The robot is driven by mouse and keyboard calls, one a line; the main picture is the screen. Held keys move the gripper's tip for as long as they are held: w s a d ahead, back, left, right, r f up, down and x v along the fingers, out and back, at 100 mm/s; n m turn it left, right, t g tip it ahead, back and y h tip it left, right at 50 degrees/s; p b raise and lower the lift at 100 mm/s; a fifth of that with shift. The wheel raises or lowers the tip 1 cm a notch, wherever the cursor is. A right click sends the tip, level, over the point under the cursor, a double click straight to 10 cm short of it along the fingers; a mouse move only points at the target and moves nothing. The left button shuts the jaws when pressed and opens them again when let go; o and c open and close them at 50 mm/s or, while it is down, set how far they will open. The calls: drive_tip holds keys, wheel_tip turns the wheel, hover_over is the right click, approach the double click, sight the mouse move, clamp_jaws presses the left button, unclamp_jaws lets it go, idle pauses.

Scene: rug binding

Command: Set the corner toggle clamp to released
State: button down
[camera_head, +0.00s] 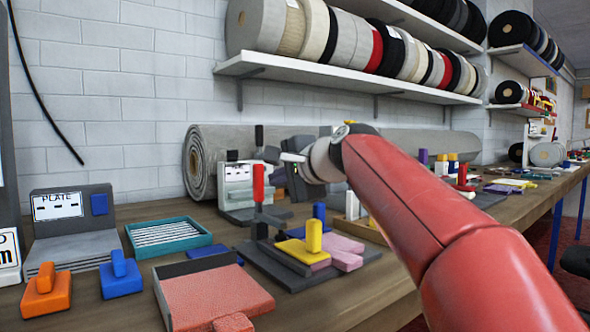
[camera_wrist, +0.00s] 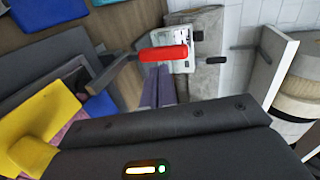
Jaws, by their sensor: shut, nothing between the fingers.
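The corner toggle clamp has a red-gripped handle (camera_head: 258,184) that stands upright on a dark lever above a dark base plate (camera_head: 272,264) on the bench. In the wrist view the red handle (camera_wrist: 163,53) lies across the picture, with its dark lever running down to the left. My gripper (camera_head: 277,179) is just right of the handle in the head view. In the wrist view my gripper's fingers (camera_wrist: 159,72) are together and empty, their tips close to the red handle. I cannot tell whether they touch it. The clamp's pivot is not clear.
A yellow block with a post (camera_head: 313,237) and pink pieces (camera_head: 345,260) sit beside the clamp. A white-faced device (camera_head: 238,178) and a rolled grey rug (camera_head: 207,150) stand behind. A teal tray (camera_head: 168,235) and a red textured pad (camera_head: 215,294) lie left and in front.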

sight(260, 178)
drive_tip(key=shift+w+a+p, duration=0.25)
drive_tip(key=shift+w+a, duration=0.35)
drive_tip(key=shift+w, duration=0.25)
drive_tip(key=shift+w+a+p, duration=0.2)
drive_tip(key=shift+w+a, duration=0.35)
drive_tip(key=shift+w, duration=0.3)
